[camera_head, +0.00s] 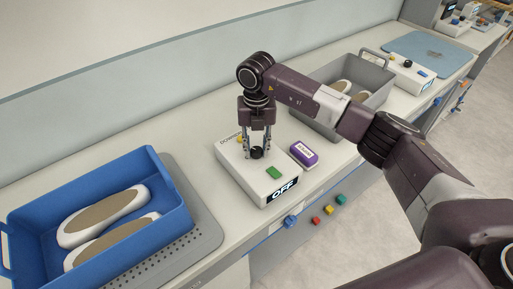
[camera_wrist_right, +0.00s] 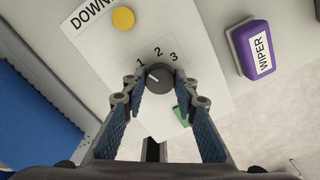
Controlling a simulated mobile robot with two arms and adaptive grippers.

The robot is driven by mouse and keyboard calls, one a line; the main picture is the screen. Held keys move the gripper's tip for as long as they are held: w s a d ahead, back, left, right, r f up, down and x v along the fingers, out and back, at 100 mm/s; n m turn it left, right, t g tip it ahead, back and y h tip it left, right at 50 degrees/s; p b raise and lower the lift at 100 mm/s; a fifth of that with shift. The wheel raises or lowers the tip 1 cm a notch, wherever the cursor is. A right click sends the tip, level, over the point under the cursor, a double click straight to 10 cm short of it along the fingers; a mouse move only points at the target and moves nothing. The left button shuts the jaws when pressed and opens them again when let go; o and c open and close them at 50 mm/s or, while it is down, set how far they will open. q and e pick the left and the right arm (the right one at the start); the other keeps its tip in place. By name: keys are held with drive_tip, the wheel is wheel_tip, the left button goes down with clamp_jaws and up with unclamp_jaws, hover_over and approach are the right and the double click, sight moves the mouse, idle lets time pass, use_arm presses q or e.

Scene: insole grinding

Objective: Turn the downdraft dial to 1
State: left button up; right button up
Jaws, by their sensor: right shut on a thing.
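The downdraft dial (camera_head: 257,153) is a round black knob on a white control box (camera_head: 231,163). In the right wrist view the dial (camera_wrist_right: 160,77) has the numbers 1, 2 and 3 along its far side, and its short white mark lies on the left, the side of the 1. My right gripper (camera_head: 257,150) points down over the box, its fingers (camera_wrist_right: 160,95) on either side of the dial, shut on it. The box's front display (camera_head: 283,190) reads OFF. My left gripper is not in view.
The box also has a yellow button (camera_wrist_right: 123,18) and a green button (camera_head: 273,173). A purple wiper (camera_head: 304,155) lies to its right. A blue tray (camera_head: 170,190) with insoles stands at left, a grey bin (camera_head: 375,88) behind. Colored buttons (camera_head: 328,209) line the bench front.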

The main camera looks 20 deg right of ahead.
sight(257, 150)
drive_tip(key=o, duration=1.1)
drive_tip(key=shift+o, duration=0.2)
wheel_tip(257, 150, up, 12)
